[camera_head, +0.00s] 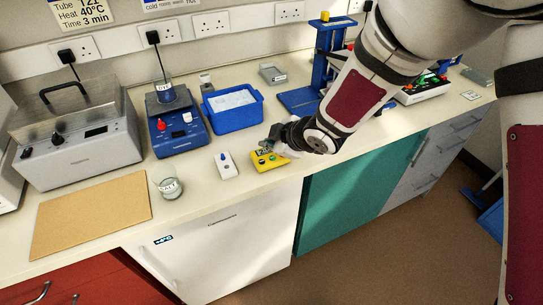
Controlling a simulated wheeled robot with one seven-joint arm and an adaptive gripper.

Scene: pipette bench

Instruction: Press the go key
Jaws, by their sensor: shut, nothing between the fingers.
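A small yellow box (269,161) with dark markings lies near the front edge of the bench. It has small dark and coloured spots on its top, but I cannot read which one is the go key. My gripper (272,144) is shut and empty, just behind and above the yellow box, with its wrist at the box's right. It hides part of the box's far right side. I cannot tell whether the fingertips touch it.
Left of the box are a white switch unit (226,166), a glass beaker (170,187), a blue hotplate (178,132) and a grey water bath (78,140). A blue tray (233,119) stands behind. A blue stand (322,70) and a panel with coloured buttons (424,89) are right.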

